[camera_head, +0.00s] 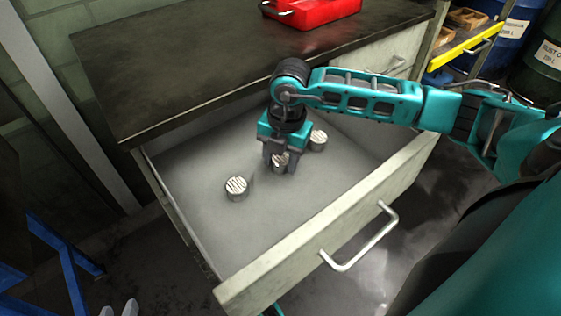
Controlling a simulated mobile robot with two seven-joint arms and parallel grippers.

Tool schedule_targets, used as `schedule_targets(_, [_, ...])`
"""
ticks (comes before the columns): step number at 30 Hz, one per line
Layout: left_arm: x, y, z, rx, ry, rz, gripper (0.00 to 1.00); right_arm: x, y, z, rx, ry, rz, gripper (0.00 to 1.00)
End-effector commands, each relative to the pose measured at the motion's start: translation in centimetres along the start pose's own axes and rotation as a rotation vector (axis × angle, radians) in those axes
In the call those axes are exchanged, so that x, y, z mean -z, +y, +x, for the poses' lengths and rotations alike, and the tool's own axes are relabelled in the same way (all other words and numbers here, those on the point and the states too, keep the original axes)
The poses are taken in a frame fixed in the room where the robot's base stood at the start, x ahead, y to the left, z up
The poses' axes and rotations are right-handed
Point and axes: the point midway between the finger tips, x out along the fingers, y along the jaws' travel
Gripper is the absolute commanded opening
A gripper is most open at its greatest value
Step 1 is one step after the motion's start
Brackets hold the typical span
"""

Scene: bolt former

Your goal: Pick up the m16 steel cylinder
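Three short metal cylinders with striped tops stand in the open drawer (205,205): a left cylinder (236,189), a middle cylinder (279,163) and a right cylinder (318,140). I cannot tell by marking which is the m16 one. My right gripper (280,161) points down at the middle cylinder, with its fingers on either side and partly hiding it. I cannot tell whether the fingers press on it. My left gripper (119,309) shows only as two grey fingertips, apart and empty, at the bottom left edge.
The dark worktop (180,60) overhangs the back of the drawer and carries a red case (315,10). The drawer front has a metal handle (360,245). A blue frame (65,250) stands at lower left. Barrels (545,55) and a yellow-edged shelf (465,45) stand at right.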

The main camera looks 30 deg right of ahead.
Motion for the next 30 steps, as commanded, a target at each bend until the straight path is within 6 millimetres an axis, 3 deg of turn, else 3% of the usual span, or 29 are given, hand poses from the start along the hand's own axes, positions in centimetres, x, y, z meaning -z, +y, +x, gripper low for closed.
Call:
schedule_targets(12, [0.0,0.0,0.0,-0.001,0.001,0.004,0.38,0.0,0.1,-0.1,-0.002,-0.001,0.000,0.04])
schedule_targets(20, [-0.1,0.0,-0.2,-0.002,-0.001,0.008,0.38,-0.1,0.1,-0.4,-0.003,-0.001,0.000,0.04])
schedule_targets(25, [0.4,0.0,-0.6,0.000,0.001,0.008,0.38,-0.1,0.3,-2.8,-0.005,-0.002,0.000,0.04])
schedule_targets(30, [0.9,-0.1,-1.2,0.003,-0.005,0.008,0.38,-0.1,0.8,-7.4,-0.008,-0.004,-0.002,0.04])
